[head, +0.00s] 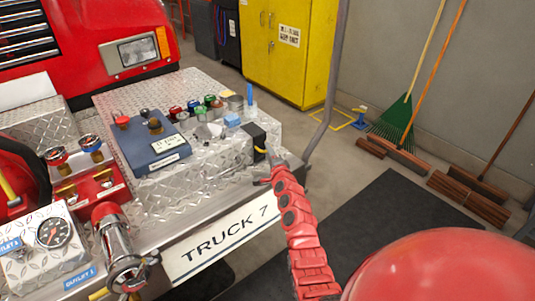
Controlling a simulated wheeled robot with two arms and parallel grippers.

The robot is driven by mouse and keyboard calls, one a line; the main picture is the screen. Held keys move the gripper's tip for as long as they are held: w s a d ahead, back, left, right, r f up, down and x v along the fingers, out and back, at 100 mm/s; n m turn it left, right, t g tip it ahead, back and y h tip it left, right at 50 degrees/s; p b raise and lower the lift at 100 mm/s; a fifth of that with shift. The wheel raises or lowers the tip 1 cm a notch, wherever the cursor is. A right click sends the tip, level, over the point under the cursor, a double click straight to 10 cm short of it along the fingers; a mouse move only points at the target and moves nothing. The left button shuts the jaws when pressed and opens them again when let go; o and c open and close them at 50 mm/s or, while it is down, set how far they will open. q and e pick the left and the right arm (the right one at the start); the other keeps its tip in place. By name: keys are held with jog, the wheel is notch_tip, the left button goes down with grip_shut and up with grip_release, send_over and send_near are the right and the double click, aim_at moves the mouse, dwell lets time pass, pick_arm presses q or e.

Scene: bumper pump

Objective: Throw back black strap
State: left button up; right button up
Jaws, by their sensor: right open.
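A small black piece (254,137), which looks like the black strap, lies over the right end of the diamond-plate bumper top (205,180) and hangs down its side. A short yellow bit shows at its lower edge. My right gripper (263,170) is at the end of the red segmented arm, at the bumper's right corner just below the black piece. It is open and seems empty; its fingers are small and hard to make out. I cannot tell whether it touches the black piece. My left gripper is not in view.
A blue-grey box (152,145), colored caps (195,105) and a blue upright piece (249,94) stand on the bumper. A gauge panel (52,232) and chrome valve (118,245) are at left. A grey pole (327,90) rises at right. Brooms (435,75) lean on the wall.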

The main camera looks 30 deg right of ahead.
jog(key=shift+x, duration=0.9)
grip_shut()
dwell(0.9)
